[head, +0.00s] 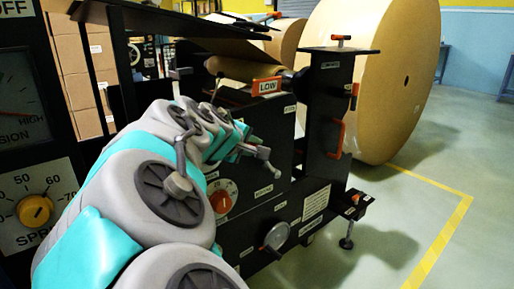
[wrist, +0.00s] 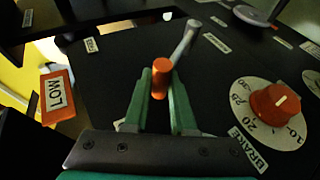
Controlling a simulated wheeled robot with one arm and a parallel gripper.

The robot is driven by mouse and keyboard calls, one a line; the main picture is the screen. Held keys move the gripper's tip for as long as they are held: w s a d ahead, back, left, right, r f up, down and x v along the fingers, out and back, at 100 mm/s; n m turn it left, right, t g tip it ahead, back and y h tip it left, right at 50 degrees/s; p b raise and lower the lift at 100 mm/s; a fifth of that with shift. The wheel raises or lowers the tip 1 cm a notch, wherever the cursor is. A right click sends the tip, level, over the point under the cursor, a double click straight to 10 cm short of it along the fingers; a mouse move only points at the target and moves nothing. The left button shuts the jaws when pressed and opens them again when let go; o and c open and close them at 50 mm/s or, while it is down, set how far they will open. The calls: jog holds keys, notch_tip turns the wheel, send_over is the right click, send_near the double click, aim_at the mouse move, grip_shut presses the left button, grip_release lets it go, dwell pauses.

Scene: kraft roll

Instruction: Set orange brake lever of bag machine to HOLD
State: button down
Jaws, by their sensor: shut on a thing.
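In the wrist view, an orange lever grip (wrist: 161,80) stands on a grey rod that slants up and right across the dark machine face. My gripper (wrist: 160,88) has its two green fingers on either side of this grip, shut on it. Small white labels (wrist: 217,43) lie near the lever, too small to read, so I cannot tell which marks HOLD. A BRAKE label (wrist: 248,149) lies to the lower right. In the head view, my arm hides the gripper and the orange grip, in front of the dark bag machine (head: 325,115).
An orange dial (wrist: 274,104) sits right of the lever; it also shows in the head view (head: 222,202). An orange LOW tag (wrist: 56,94) is at the left. A large kraft roll (head: 375,80) stands behind the machine. Floor with yellow tape (head: 440,235) is clear at right.

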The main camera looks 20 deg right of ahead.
jog(key=shift+s+d+f, duration=0.15)
jog(key=shift+s+f, duration=0.05)
jog(key=shift+f, duration=0.15)
jog(key=c, duration=1)
grip_release()
jog(key=shift+o, duration=1.2)
jog(key=shift+r, duration=0.15)
jog(key=shift+w, duration=0.1)
jog(key=shift+r, duration=0.1)
